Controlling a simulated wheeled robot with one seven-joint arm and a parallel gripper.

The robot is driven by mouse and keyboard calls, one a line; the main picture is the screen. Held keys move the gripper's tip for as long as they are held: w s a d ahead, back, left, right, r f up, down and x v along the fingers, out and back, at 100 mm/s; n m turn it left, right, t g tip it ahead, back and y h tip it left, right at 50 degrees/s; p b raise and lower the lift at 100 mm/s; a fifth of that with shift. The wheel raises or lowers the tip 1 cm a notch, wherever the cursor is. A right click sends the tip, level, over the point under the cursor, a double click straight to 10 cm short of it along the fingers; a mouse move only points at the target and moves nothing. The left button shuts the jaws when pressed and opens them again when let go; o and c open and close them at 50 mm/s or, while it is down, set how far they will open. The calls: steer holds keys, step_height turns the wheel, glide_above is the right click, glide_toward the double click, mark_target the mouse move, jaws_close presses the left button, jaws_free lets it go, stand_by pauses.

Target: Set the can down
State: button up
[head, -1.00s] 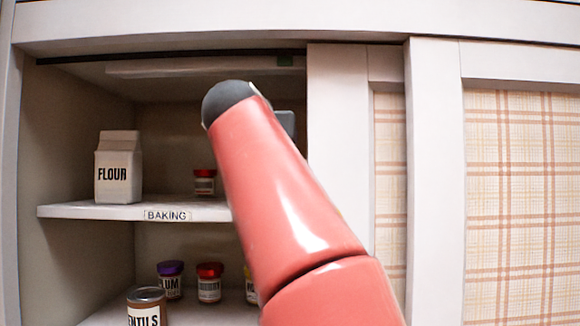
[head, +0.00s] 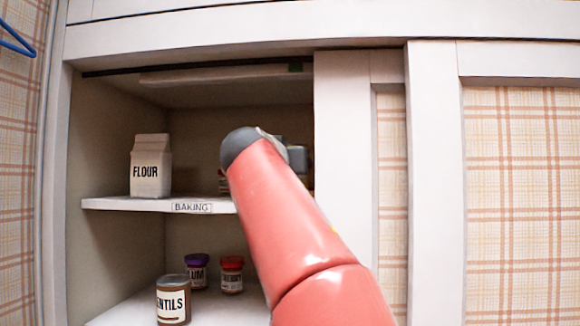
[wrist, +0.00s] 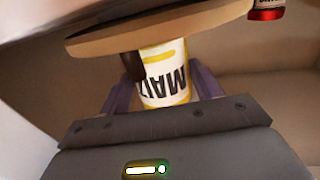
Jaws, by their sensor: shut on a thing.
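The can (wrist: 165,75) is white and yellow with dark lettering that starts "MAI". It shows upside down in the wrist view. My gripper (wrist: 162,82) is shut on it, with a purple finger on each side. A tan board with a rounded edge (wrist: 170,30) lies at the far end of the can, its base end by the lettering. I cannot tell whether the can touches it. In the head view my arm hides the can and the fingertips, over the upper shelf (head: 130,204) labelled BAKING.
A flour carton (head: 151,170) stands left on the upper shelf. A red-lidded jar (wrist: 266,10) is near the can. Below are a lentils can (head: 173,300), a purple-lidded jar (head: 196,273) and another red-lidded jar (head: 231,275). A sliding door (head: 345,150) closes the right side.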

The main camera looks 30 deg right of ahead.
steer(key=o, duration=1.4)
steer(key=shift+f, duration=0.1)
steer(key=shift+r, duration=0.2)
steer(key=b+v, duration=0.3)
steer(key=v, duration=0.9)
steer(key=s+a+f+n+g+y, duration=0.1)
steer(key=s+f+n+g+y, duration=0.2)
steer(key=f, duration=1)
steer(key=s+a+f+n+y, duration=0.1)
steer(key=f+n+y, duration=0.3)
steer(key=f, duration=1)
steer(key=s+a+f+g+y, duration=0.1)
steer(key=s+f, duration=0.3)
steer(key=f, duration=0.4)
steer(key=s+a+f+n+g+y, duration=0.1)
steer(key=s+a+f+g+y, duration=0.1)
steer(key=s+f, duration=0.3)
steer(key=s+a+f+g+y, duration=0.1)
steer(key=s+f, duration=0.3)
steer(key=f, duration=0.8)
steer(key=shift+s+a+f+n+g+y, duration=0.25)
steer(key=shift+a+y, duration=0.35)
steer(key=shift+a, duration=0.3)
